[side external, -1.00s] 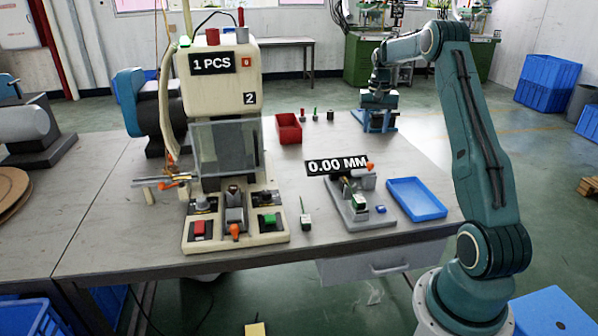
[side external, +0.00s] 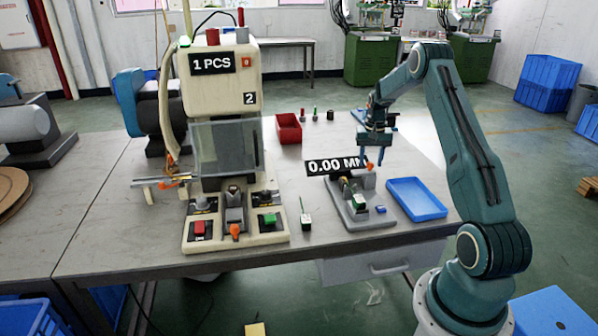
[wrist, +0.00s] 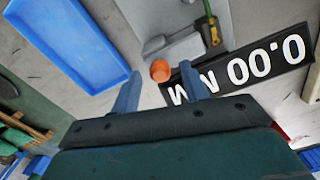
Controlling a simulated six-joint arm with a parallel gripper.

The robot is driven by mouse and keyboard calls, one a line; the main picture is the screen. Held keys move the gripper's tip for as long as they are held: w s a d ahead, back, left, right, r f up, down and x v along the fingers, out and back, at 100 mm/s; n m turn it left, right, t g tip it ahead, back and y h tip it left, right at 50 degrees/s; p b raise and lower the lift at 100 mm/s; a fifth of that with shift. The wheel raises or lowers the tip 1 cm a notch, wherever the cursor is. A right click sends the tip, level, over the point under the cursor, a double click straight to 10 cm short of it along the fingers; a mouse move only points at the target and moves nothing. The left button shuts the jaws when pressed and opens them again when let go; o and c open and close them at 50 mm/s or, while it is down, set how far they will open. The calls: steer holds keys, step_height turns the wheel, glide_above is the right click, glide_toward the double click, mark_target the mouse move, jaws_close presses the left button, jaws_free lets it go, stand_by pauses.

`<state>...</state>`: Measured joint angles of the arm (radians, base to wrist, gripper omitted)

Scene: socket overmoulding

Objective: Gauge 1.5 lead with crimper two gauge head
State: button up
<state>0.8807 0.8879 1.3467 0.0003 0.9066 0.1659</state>
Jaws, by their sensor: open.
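The gauge (side external: 372,218) is a grey fixture right of the crimper, with a black sign (side external: 325,167) reading 0.00 MM. It has an orange knob (side external: 370,168); in the wrist view the orange knob (wrist: 160,71) lies between my fingertips in the picture. A green and white piece (side external: 358,202) sits on the gauge; a slim green part (wrist: 211,32) shows there in the wrist view. My gripper (side external: 376,161) is open, pointing down over the gauge's back end, with nothing between its fingers (wrist: 160,84). The cream crimper (side external: 222,100) shows "1 PCS" and "2". I cannot tell which piece is the lead.
A blue tray (side external: 416,198) lies right of the gauge. A red bin (side external: 288,128) and several small upright items stand behind.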

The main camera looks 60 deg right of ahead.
mark_target(356, 172)
steer(key=shift+f, duration=0.1)
jaws_close()
steer(key=shift+w+a, duration=1.7)
steer(key=shift+w, duration=0.05)
steer(key=shift+c, duration=0.6)
jaws_free()
steer(key=shift+o, duration=0.6)
step_height(356, 172, up, 14)
